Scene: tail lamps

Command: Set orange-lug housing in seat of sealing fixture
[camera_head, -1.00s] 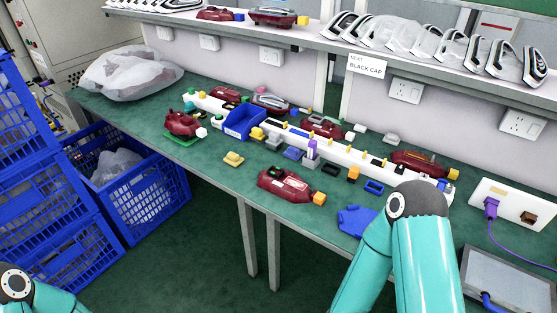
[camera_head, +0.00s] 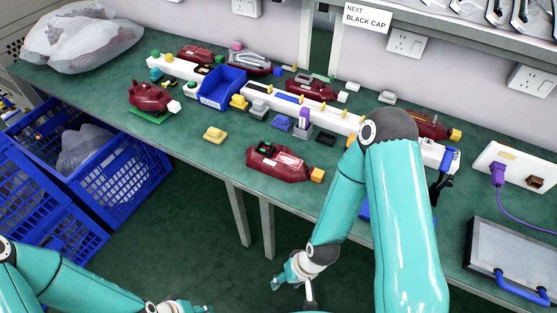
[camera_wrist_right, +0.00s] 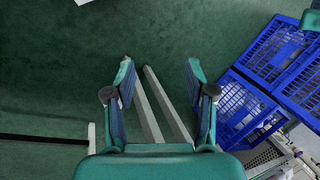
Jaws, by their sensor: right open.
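The dark red housing with the orange lug (camera_head: 275,162) lies on the green bench near its front edge, its lug pointing right. My right gripper (camera_head: 292,283) hangs in front of the bench, over the floor and well apart from the housing. In the right wrist view my right gripper (camera_wrist_right: 160,80) is open and empty, with bench legs behind its fingers. My left gripper (camera_head: 182,308) is cut by the bottom edge of the head view, and its fingers are unclear. I cannot tell for sure which item is the sealing fixture; a blue-handled clamp (camera_head: 446,172) stands right of my right arm.
A white rail (camera_head: 330,115) with small parts runs along the bench, with a blue bin (camera_head: 221,88) beside it. Another red housing (camera_head: 150,96) is on a green plate. Blue crates (camera_head: 110,180) stand at left. My right arm hides part of the bench.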

